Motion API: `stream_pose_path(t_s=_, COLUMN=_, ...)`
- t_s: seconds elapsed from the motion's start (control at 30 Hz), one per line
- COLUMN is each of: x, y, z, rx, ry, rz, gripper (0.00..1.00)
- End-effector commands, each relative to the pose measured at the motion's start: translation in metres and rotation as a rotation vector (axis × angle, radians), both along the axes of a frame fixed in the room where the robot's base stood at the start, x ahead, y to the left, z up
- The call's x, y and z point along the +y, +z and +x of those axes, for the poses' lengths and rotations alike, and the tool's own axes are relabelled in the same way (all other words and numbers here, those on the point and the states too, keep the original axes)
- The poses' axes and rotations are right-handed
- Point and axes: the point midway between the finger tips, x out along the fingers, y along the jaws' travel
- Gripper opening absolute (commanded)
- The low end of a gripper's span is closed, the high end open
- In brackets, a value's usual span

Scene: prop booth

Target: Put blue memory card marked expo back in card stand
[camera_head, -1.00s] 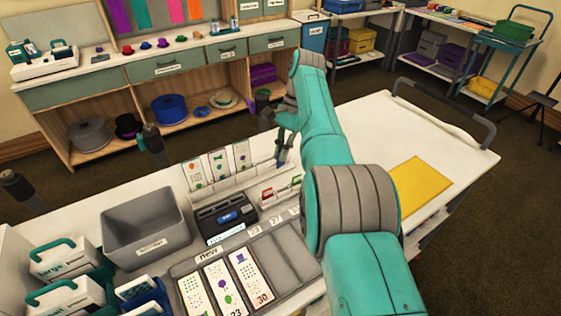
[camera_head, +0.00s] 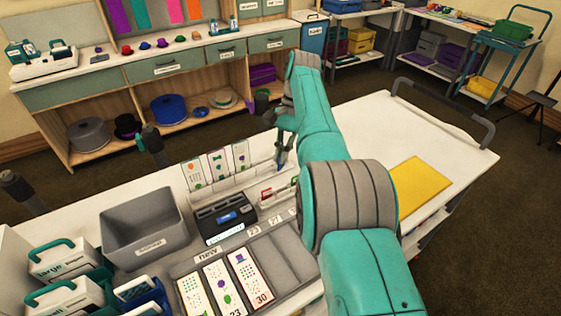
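My gripper (camera_head: 282,158) is small in the view, pointing down over the back part of the white cart, just behind a small white card stand (camera_head: 270,200). I cannot tell whether its fingers are apart or hold anything. A red card (camera_head: 266,194) stands in the stand; my arm covers the stand's right part. A black device (camera_head: 226,215) with a blue patch on it sits left of the stand. I cannot make out a blue memory card marked expo or read any such label.
A grey bin (camera_head: 150,232) and white-and-teal cases (camera_head: 62,262) stand at the left. A grey tray (camera_head: 283,262) marked "new" holds printed cards in front. Upright cards (camera_head: 217,166) stand behind the device. A yellow sheet (camera_head: 420,186) lies at the right, with clear tabletop around it.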

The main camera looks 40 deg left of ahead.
Motion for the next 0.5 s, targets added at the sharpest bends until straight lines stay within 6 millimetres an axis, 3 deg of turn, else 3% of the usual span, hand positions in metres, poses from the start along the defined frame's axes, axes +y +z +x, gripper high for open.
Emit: stream_pose_path(t_s=0.5, x=-0.0049, y=-0.0045, z=-0.0091, rx=-0.018, ry=0.361, rz=0.011, gripper=0.00)
